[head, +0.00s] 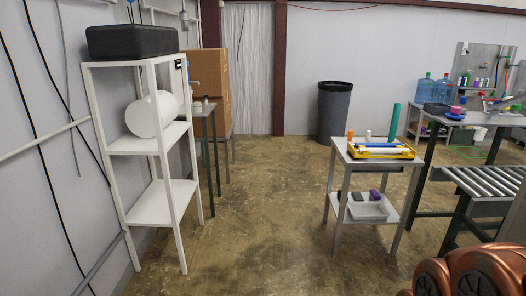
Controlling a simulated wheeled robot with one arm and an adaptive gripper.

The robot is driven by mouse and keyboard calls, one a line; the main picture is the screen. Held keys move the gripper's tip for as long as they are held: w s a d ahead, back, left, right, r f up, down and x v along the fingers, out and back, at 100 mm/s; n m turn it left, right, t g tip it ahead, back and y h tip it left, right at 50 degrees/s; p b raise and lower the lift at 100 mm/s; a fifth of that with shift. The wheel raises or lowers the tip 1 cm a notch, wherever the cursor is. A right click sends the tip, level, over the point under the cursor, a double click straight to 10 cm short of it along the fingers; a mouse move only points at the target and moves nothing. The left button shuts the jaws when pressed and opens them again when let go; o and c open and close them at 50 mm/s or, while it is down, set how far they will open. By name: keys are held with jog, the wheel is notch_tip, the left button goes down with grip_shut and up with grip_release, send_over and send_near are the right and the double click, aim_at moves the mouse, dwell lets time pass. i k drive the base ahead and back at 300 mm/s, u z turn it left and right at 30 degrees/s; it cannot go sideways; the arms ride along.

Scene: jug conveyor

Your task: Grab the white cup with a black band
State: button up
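I cannot pick out a white cup with a black band for certain. A small white upright object (368,134) stands at the back of the small grey cart's top (345,152), too small to show any band. Another small pale item (196,105) is on the narrow table behind the white shelf, also too small to tell. My gripper is not in view; only copper-coloured rounded parts, which seem to be my own arm, show at the bottom right.
A white shelf unit (150,198) with a black case (132,41) and a white cylinder (152,114) stands left. A yellow tray (381,155) sits on the cart. A dark bin (334,112) stands at the back. A roller conveyor (487,181) is right. The middle floor is clear.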

aim_at(197, 107)
jog(key=i, duration=3.3)
jog(key=u, duration=0.35)
jog(key=i, duration=2.75)
jog(key=u, duration=3.85)
